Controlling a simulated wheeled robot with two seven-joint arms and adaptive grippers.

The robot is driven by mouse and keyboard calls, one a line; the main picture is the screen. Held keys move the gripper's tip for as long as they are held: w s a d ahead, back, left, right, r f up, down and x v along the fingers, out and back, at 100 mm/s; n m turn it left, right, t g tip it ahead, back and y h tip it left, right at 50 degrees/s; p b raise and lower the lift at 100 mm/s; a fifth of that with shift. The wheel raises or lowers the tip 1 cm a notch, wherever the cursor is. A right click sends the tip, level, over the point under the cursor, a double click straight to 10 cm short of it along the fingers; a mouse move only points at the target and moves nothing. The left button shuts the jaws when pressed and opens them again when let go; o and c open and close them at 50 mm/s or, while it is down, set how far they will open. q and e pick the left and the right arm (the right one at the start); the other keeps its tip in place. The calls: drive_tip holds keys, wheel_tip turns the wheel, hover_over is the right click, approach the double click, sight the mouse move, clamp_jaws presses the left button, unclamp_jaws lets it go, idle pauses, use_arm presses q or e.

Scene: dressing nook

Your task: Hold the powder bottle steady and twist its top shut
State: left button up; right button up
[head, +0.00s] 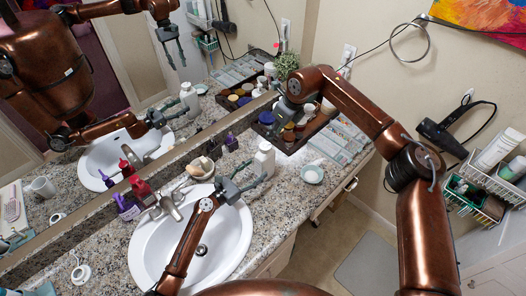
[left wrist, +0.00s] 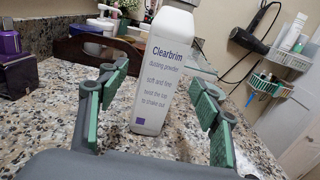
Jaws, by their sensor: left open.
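The powder bottle (head: 264,161) is white and stands upright on the granite counter, right of the sink. In the left wrist view the bottle (left wrist: 164,75) reads "Clearbrim dusting powder" and "twist the top to shake out". In the left wrist view the bottle appears between the green-padded fingers, with clear gaps on both sides. My right gripper (head: 274,125) is above the dark tray behind the bottle; its fingers are unclear.
The sink (head: 150,262) lies left of the bottle. A dark wooden tray (head: 292,146) with jars stands behind it. A small white-rimmed dish (head: 312,174) sits to its right. A red pump bottle (head: 141,190) and a purple bottle (head: 126,207) stand by the faucet. A mirror backs the counter.

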sight(266, 161)
use_arm(q)
drive_tip(key=x, duration=0.6)
drive_tip(key=shift+w+d, duration=0.3)
